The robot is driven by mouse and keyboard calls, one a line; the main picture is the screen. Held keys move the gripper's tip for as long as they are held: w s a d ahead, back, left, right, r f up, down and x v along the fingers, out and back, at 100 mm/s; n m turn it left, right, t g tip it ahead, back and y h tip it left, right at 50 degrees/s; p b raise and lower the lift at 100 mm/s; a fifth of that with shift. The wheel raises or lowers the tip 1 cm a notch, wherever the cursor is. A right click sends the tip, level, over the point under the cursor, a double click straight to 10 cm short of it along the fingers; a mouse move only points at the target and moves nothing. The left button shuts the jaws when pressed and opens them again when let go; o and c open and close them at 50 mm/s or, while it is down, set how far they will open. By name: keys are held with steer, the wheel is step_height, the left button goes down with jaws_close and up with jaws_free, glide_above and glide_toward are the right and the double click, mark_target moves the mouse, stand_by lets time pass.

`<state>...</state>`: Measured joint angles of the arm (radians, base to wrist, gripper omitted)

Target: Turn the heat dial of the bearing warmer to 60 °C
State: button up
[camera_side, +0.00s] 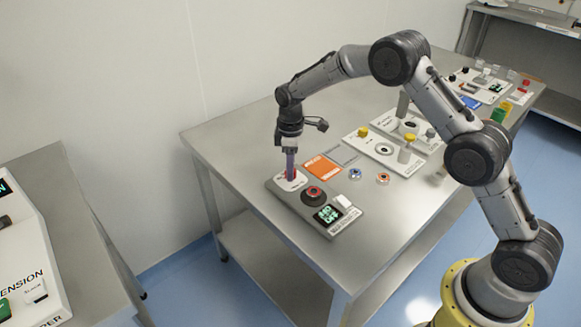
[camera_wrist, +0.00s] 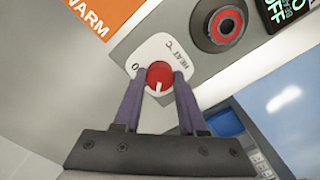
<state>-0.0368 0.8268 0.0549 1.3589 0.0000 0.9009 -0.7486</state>
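The heat dial (camera_wrist: 159,75) is a round red knob with a white pointer line on a white plate marked "HEAT °C". In the wrist view, the pointer faces down toward my gripper's palm. A "0" shows by the left finger; other scale marks are hidden or unreadable. My gripper (camera_wrist: 160,74) has its two purple fingers on either side of the knob, their tips close against its edges. In the side view, my gripper (camera_side: 290,176) points straight down onto the left end of the bearing warmer's grey panel (camera_side: 284,196), where the fingers mostly hide the dial.
On the panel are a black round part with a red ring (camera_side: 314,195), a lit green display (camera_side: 327,214) and a white block (camera_side: 342,201). An orange "WARM" plate (camera_side: 322,167) lies just behind. Other panels and small parts stand farther along the steel table (camera_side: 225,150).

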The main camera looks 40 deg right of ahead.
jaws_close()
steer(key=shift+m, duration=0.3)
steer(key=m, duration=0.3)
steer(key=shift+m, duration=0.3)
steer(key=m, duration=0.3)
steer(key=shift+m, duration=0.3)
steer(key=m, duration=0.4)
steer(key=shift+m, duration=2)
steer(key=shift+r, duration=0.1)
